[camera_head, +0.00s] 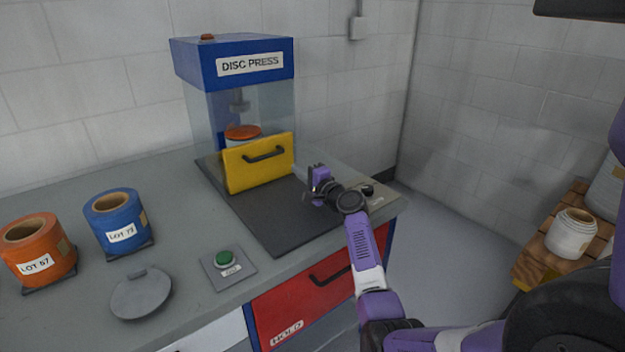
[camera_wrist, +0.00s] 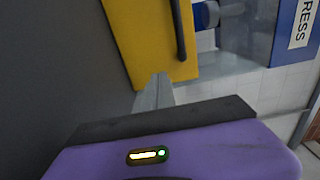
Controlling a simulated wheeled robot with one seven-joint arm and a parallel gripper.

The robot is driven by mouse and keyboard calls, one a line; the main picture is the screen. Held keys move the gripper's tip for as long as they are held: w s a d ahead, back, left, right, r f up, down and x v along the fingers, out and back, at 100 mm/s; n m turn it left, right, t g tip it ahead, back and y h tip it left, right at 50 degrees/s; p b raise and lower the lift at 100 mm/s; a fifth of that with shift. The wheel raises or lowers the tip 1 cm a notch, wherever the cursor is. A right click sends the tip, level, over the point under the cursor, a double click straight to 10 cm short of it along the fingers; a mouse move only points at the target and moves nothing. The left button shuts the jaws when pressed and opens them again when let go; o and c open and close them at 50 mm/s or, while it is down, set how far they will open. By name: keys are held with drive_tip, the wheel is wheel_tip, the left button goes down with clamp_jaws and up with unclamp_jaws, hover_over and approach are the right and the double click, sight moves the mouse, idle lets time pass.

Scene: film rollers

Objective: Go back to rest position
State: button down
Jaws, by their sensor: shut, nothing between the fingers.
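My gripper (camera_head: 312,186) is over the dark mat in front of the disc press, at the end of my purple arm. Its fingers are shut and empty, and they also show in the wrist view (camera_wrist: 155,92). The disc press (camera_head: 238,63) has a blue top and clear walls. Its yellow door (camera_head: 240,172) with a dark handle stands upright at the front, left of my gripper. The door also fills the upper middle of the wrist view (camera_wrist: 140,45). An orange-topped item (camera_head: 242,132) sits behind the door, its lower part hidden. I cannot tell whether the gripper touches anything.
An orange roll (camera_head: 52,258) and a blue roll (camera_head: 130,238) stand on the grey counter at left. A green button (camera_head: 224,257) and a grey lid (camera_head: 140,296) lie nearer. A red drawer (camera_head: 300,308) is below. A white container (camera_head: 570,240) stands at far right.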

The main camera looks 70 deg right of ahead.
drive_tip(key=v, duration=0.6)
drive_tip(key=shift+s+a, duration=0.15)
drive_tip(key=shift+s, duration=0.05)
